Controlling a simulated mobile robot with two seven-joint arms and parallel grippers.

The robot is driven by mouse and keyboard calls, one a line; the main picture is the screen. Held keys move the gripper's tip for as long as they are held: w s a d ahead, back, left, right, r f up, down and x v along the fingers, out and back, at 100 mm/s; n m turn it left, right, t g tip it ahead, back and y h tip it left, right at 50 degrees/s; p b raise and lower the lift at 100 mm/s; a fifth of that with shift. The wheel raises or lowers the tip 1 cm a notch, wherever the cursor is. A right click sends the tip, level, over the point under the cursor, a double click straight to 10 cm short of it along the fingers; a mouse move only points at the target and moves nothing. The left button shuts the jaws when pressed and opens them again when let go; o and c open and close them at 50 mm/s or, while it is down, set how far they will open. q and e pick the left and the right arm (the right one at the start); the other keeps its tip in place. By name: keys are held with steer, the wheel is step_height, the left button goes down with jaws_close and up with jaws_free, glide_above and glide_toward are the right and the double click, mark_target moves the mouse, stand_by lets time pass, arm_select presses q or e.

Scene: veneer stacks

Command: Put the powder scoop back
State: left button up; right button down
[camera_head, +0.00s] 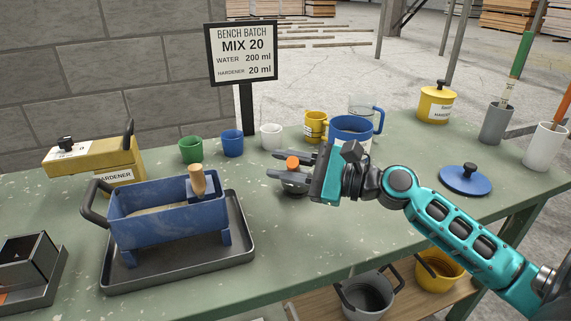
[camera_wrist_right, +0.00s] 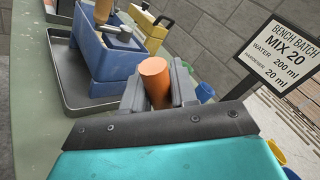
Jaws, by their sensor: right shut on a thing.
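My right gripper (camera_head: 292,166) is shut on the orange handle (camera_head: 292,162) of what looks like the powder scoop. A rounded grey part (camera_head: 295,187) shows below the fingers, close above the bench; whether it touches is unclear. In the right wrist view the orange handle (camera_wrist_right: 154,80) stands between the fingers (camera_wrist_right: 160,88), and the scoop's lower part is hidden. A blue trough (camera_head: 165,226) with pale powder stands left of the gripper on a dark tray (camera_head: 243,240). A wooden handle (camera_head: 197,180) rises at the trough's right end. My left gripper is not in view.
A blue jug (camera_head: 350,133), yellow cup (camera_head: 315,126) and small green (camera_head: 190,150), blue (camera_head: 232,144) and white (camera_head: 271,136) cups stand behind the gripper. A sign (camera_head: 242,52) stands behind them. A blue lid (camera_head: 465,180) lies right. The bench front is clear between tray and arm.

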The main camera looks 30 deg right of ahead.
steer(key=shift+f, duration=0.2)
steer(key=shift+c, duration=1.4)
jaws_free()
